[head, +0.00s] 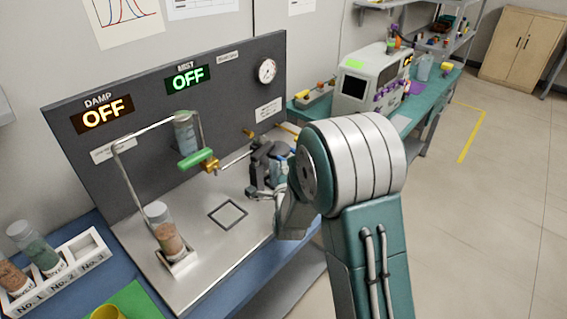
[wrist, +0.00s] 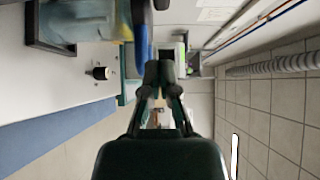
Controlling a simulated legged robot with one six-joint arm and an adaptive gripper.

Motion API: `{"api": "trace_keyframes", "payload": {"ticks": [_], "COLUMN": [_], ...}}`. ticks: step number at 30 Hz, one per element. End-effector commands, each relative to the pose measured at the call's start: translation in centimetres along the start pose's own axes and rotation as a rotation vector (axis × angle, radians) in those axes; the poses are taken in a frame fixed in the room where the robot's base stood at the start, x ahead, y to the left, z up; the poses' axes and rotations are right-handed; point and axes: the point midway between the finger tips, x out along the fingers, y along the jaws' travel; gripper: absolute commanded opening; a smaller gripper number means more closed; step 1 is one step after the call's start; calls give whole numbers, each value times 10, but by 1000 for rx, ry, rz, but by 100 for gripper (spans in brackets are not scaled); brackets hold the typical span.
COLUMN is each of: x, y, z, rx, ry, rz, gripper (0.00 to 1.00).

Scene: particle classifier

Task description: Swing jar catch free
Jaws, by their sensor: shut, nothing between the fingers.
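In the wrist view, my gripper (wrist: 158,72) is shut and empty, its dark fingertips together. A clear jar-like vessel (wrist: 80,22) with a yellowish and teal tint sits in a dark frame at the upper left. A blue curved strip (wrist: 141,35), possibly the catch, runs beside it, just left of and close to my fingertips. I cannot tell whether they touch. In the head view, a dark fixture (head: 262,165) with blue and pale parts stands on the bench's right side, partly covered by my arm. My fingertips are hidden there.
A tube of reddish grains (head: 165,232) stands in a bench holder, with another tube (head: 185,133) above, near a green handle (head: 198,159). A rack (head: 62,270) holds tubes at left. The DAMP and MIST displays read OFF. Open floor (head: 490,190) lies right.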

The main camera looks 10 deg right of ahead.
Motion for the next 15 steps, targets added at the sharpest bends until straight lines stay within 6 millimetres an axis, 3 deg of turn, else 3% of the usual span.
{"api": "trace_keyframes", "payload": {"ticks": [9,15], "x": [-51,-63], "y": [0,0], "z": [-8,-8], "rx": [2,1], "ry": [-1,0], "rz": [1,-1], "gripper": [0,0]}}
